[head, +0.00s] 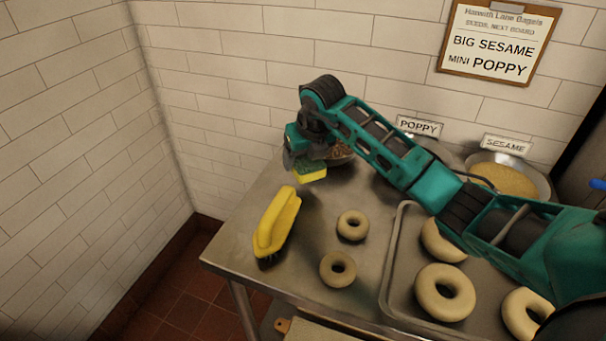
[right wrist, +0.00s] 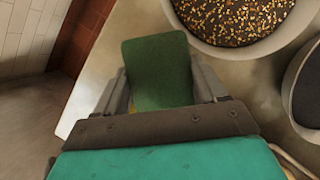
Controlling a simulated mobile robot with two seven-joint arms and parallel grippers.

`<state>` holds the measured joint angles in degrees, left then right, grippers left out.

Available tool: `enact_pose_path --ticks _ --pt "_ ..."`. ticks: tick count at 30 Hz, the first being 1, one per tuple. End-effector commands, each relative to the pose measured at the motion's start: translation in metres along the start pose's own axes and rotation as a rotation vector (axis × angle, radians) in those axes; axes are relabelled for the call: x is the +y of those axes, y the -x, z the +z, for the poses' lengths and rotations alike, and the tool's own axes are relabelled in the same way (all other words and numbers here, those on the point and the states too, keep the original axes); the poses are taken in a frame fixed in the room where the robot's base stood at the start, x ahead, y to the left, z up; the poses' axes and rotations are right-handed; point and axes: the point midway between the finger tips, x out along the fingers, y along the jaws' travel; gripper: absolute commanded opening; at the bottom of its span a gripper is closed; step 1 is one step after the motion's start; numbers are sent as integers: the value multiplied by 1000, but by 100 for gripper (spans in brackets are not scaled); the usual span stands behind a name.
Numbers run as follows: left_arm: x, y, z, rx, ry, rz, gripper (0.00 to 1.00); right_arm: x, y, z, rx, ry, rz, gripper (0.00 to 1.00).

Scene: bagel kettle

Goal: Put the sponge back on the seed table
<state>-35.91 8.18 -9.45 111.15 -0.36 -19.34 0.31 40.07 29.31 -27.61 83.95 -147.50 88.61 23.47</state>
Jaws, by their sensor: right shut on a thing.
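The sponge (head: 308,171), yellow with a green top, is between the fingers of my right gripper (head: 296,160), at the back left of the metal seed table (head: 235,240). In the right wrist view the sponge (right wrist: 158,75) shows its green face, with a finger of my right gripper (right wrist: 165,95) on each side. The gripper is shut on it. The sponge is close to the tabletop; I cannot tell whether it touches. My left gripper is not in view.
A yellow-handled brush (head: 275,225) lies at the table's left. Two small bagels (head: 352,225) lie right of it. A tray (head: 392,262) with larger bagels is at the right. A seed bowl (right wrist: 245,20) stands beside the sponge; a sesame bowl (head: 505,178) is farther right.

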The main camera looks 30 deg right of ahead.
Motion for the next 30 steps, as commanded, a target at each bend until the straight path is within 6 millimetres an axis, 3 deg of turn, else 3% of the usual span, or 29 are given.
enact_pose_path --ticks 12,24,25,30 --pt "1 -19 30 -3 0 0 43 0 -50 -20 -1 -1 2 47" --pt "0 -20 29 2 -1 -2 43 0 -53 -21 -2 0 0 47" --pt "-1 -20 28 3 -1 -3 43 0 -53 -21 -2 0 0 72" --pt "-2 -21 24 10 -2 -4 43 0 -52 -21 -2 0 0 88"
